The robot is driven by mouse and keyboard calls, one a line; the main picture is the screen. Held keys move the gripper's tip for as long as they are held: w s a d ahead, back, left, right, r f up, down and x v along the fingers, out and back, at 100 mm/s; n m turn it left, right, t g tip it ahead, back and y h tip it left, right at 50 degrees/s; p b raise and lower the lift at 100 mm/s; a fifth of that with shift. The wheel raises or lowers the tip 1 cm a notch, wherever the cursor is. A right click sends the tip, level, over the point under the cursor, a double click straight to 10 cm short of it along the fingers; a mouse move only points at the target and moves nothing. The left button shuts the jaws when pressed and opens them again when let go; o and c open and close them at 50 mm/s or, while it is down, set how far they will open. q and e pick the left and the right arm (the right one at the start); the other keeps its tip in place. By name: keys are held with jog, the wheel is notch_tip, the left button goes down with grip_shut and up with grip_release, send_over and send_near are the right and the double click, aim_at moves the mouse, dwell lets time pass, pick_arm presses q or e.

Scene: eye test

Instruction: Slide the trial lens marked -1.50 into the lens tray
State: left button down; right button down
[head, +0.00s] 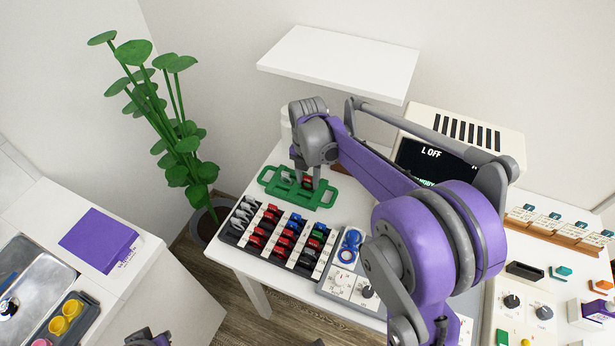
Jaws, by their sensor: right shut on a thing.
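My right gripper (305,183) is at the green tray with two handles (322,198), its fingers pointing down. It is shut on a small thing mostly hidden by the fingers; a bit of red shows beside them. I cannot read any marking, nor tell whether the held thing touches the tray. A black rack (232,236) in front of the green tray holds rows of grey, red, blue and green lenses beside white label strips. I cannot pick out the -1.50 lens.
Blue ring-shaped things (349,245) lie right of the rack by a grey control panel (340,287). A cream display box (510,146) stands behind my right arm. A white shelf (340,60) hangs above. A potted plant (180,150) stands left of the table.

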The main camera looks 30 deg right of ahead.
jog(key=shift+f+b, duration=0.4)
jog(key=shift+f, duration=0.25)
jog(key=shift+c, duration=1.6)
grip_release()
notch_tip(320, 180, up, 11)
jog(key=shift+f+p, duration=0.1)
jog(key=shift+p, duration=0.4)
